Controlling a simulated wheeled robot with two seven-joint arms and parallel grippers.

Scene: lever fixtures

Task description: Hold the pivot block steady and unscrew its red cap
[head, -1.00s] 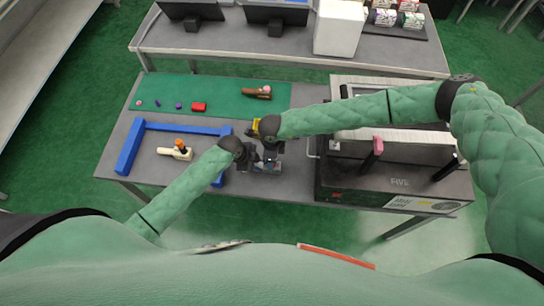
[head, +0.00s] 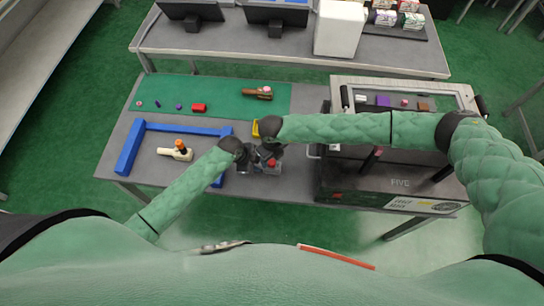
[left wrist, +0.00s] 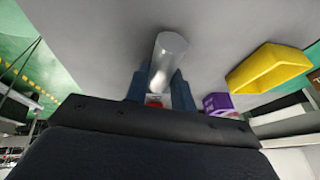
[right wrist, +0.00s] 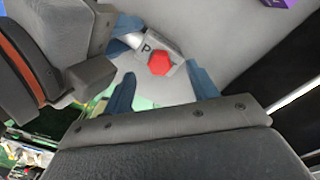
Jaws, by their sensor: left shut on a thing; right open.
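The grey pivot block with a letter P shows in the right wrist view (right wrist: 147,48). Its red cap (right wrist: 160,64) faces that camera and also shows in the head view (head: 271,163). My left gripper (left wrist: 160,78) is shut on the block; a silver cylinder (left wrist: 166,55) stands out past its blue fingers. The exact grip contact is partly hidden. My right gripper (right wrist: 162,80) is open, its blue fingertips spread on either side of the cap and apart from it. In the head view, both grippers meet over the block near the table's front edge.
A yellow bin (left wrist: 268,70) and a purple object (left wrist: 217,102) are close by. Blue bars (head: 130,147) and a cream joystick-like piece (head: 176,152) lie left. A black machine marked FIVE (head: 400,182) stands right. The green mat (head: 225,97) lies behind.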

